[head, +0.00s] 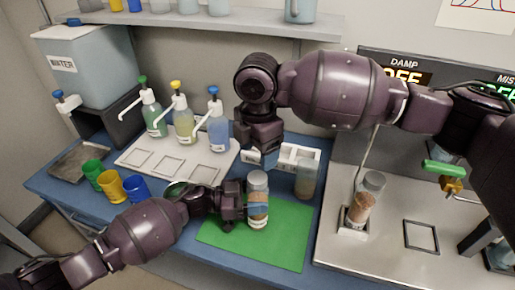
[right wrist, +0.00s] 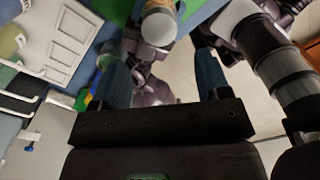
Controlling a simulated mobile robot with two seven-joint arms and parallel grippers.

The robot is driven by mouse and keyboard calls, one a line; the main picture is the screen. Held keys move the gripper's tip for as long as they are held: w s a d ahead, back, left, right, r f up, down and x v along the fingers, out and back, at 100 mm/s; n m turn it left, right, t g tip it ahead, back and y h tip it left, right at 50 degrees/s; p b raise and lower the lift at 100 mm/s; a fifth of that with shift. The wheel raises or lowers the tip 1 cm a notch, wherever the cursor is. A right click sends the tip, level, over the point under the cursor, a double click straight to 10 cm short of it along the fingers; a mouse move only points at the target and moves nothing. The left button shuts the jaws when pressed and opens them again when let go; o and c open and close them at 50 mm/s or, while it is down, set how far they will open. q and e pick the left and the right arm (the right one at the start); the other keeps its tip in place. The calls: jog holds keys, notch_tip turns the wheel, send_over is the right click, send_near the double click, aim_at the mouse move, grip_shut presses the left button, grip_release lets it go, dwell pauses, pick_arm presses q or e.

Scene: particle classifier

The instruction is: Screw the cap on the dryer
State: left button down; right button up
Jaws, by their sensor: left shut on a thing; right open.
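My left gripper (head: 236,207) is shut on a clear jar (head: 258,215) with brownish contents, upright over the green mat (head: 285,243); whether it touches the mat is unclear. A pale grey, rounded top, apparently a cap (head: 258,180), is on this jar; how tightly it sits cannot be told. The same top shows in the right wrist view (right wrist: 159,28). My right gripper (head: 262,158) is open and empty, above and just behind the jar, fingers pointing down; its two blue fingers also show in the right wrist view (right wrist: 162,72). No label identifies the dryer.
A white rack (head: 305,155) and another jar (head: 306,182) stand behind the mat. A third jar (head: 361,208) leans in a holder on the metal bench at right. Pump bottles (head: 184,127) and coloured cups (head: 110,183) are at left. The mat's right front is clear.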

aim_at(258, 177)
jog(key=shift+n, duration=1.3)
jog(key=shift+f, duration=4)
jog(key=shift+c, duration=0.3)
jog(key=c, duration=1)
